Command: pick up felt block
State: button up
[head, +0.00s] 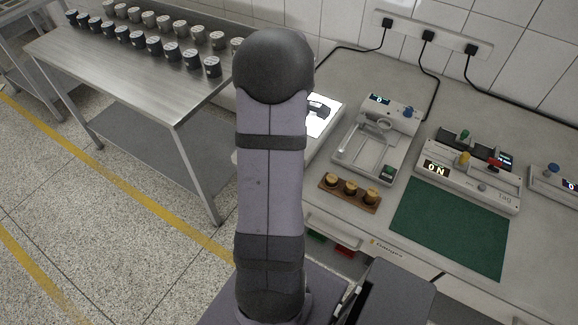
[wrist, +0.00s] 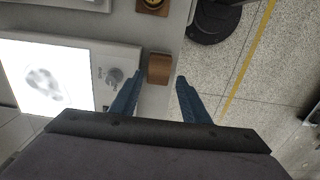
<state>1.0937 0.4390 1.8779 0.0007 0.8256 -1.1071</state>
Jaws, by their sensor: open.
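A small brown block (wrist: 159,69), the likely felt block, sits near the edge of the pale worktop, beside the lit panel device. Its underside is hidden, so I cannot tell whether it has felt. My gripper (wrist: 158,79) is open, with one blue finger to each side of the block. The block lies level with the fingertips or just beyond them. I cannot tell whether the fingers touch it or how high they are above the worktop. In the head view my arm hides the block and my gripper.
The lit white panel (wrist: 40,78) with a grey knob (wrist: 113,76) is left of the block. The head view shows a wooden holder with three round pieces (head: 349,191), a grey device (head: 376,140), a green mat (head: 452,228) and a steel table (head: 130,65) with many cups.

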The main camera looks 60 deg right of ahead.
jog(key=shift+w+f+p, duration=0.1)
jog(key=shift+f+p, duration=1.3)
jog(key=shift+f, duration=2.2)
jog(key=c, duration=0.7)
